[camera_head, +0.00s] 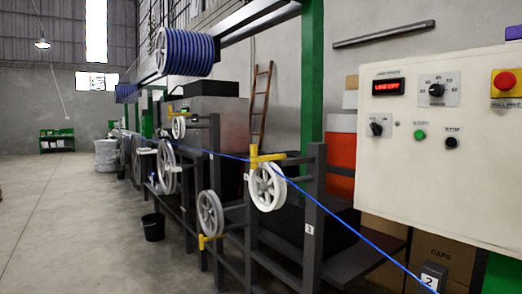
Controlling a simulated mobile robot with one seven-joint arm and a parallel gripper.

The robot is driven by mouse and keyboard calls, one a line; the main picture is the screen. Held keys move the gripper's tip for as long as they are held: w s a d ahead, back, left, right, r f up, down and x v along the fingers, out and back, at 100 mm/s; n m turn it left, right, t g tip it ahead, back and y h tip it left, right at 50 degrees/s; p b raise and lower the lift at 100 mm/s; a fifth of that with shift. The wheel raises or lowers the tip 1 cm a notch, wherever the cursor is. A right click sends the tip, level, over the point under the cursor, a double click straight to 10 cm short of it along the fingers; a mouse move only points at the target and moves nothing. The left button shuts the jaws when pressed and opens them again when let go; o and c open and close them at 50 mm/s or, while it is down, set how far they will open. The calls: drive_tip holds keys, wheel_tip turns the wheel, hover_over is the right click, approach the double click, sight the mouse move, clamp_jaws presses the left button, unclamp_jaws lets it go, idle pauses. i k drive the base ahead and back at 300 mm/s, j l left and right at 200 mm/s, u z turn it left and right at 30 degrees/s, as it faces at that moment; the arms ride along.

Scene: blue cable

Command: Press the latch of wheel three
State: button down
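A white spoked wheel (267,187) hangs on the dark frame right of centre, by a post with a small "3" label (308,229). A yellow latch (254,157) sits at the top of this wheel; whether it is pressed cannot be told. The blue cable (360,235) runs from the left over the top of this wheel and slopes down to the lower right. Other white wheels stand further left: a lower one (210,214) with a yellow latch (203,242) beneath it, and a far one (167,168). My gripper is not in view.
A control panel (430,108) with a red stop button (504,81) fills the right side. A "2" label (433,277) is at the lower right. A black bucket (153,227) stands on the floor (80,225), which is open at left.

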sight(253, 159)
drive_tip(key=i, duration=1.35)
